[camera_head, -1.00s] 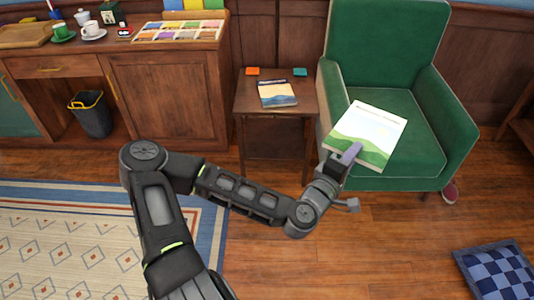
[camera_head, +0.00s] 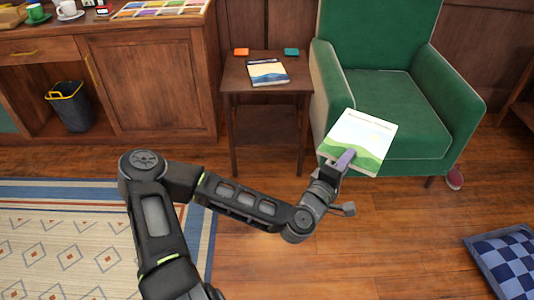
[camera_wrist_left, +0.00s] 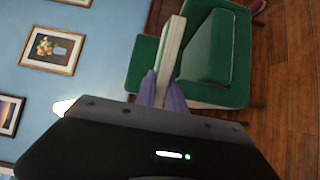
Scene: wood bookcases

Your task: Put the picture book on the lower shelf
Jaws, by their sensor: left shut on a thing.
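In the left wrist view the book (camera_wrist_left: 171,45) shows edge-on between the purple fingertips (camera_wrist_left: 160,90). A second book (camera_head: 267,73), blue and pale, lies on the small side table (camera_head: 263,100). My right gripper is not in view.
The green armchair (camera_head: 380,95) stands behind the held book. A wood cabinet (camera_head: 150,85) and a dark bin (camera_head: 70,106) are at the left. A blue checked cushion (camera_head: 508,262) lies on the floor at right. The floor in the middle is open.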

